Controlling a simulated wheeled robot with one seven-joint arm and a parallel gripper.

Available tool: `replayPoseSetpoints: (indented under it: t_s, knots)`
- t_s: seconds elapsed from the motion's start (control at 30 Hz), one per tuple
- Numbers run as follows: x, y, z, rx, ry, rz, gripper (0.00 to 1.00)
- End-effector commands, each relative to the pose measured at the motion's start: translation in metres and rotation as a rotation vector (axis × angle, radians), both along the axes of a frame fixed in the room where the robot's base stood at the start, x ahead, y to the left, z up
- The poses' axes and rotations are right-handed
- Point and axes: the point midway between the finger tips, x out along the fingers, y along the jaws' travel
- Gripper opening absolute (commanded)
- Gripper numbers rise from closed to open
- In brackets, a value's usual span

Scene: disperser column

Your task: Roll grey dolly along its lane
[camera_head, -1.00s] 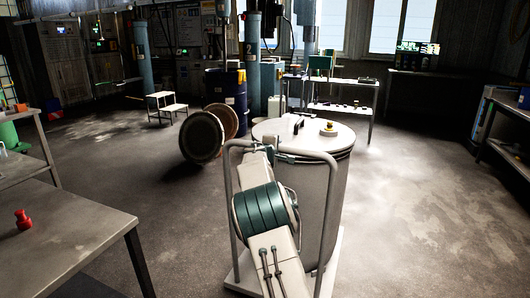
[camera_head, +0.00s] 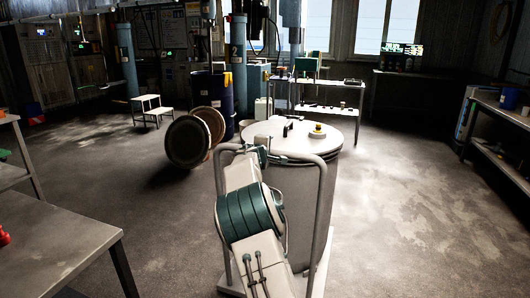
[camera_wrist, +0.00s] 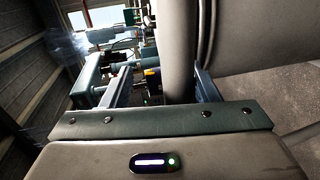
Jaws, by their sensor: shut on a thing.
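The grey dolly (camera_head: 322,215) has an upright tube handle and a low pale base, with a large grey lidded vessel (camera_head: 300,195) standing on it. My gripper (camera_head: 262,155) is at the upper part of the handle, on the side near me. In the wrist view, a grey handle tube (camera_wrist: 178,55) runs between the two fingers of my gripper (camera_wrist: 165,85), which is shut on it. The vessel's curved side fills the right of that view. My arm hides part of the handle and base. The floor lane has no marking that I can make out.
A blue drum (camera_head: 212,90), a white step stool (camera_head: 153,110) and a shelf table (camera_head: 335,112) stand behind. A workbench (camera_head: 55,250) is near left, another (camera_head: 500,150) at right. Right-hand floor is clear.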

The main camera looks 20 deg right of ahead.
Motion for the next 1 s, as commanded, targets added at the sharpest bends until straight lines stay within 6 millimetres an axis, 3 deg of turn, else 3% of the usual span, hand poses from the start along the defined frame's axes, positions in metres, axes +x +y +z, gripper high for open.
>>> replayPoseSetpoints:
  t_s: [0.03,0.3,0.57,0.77,1.0]
  knots:
    - [0.001,-0.007,0.001,0.005,-0.006,-0.015,0.46]
    - [0.023,-0.008,-0.028,-0.001,0.028,-0.017,0.46]
    - [0.026,0.001,-0.033,-0.001,0.033,-0.006,0.46]
    - [0.012,0.011,-0.031,-0.002,0.032,-0.006,0.46]
    - [-0.022,0.032,-0.021,0.001,0.030,-0.009,0.46]
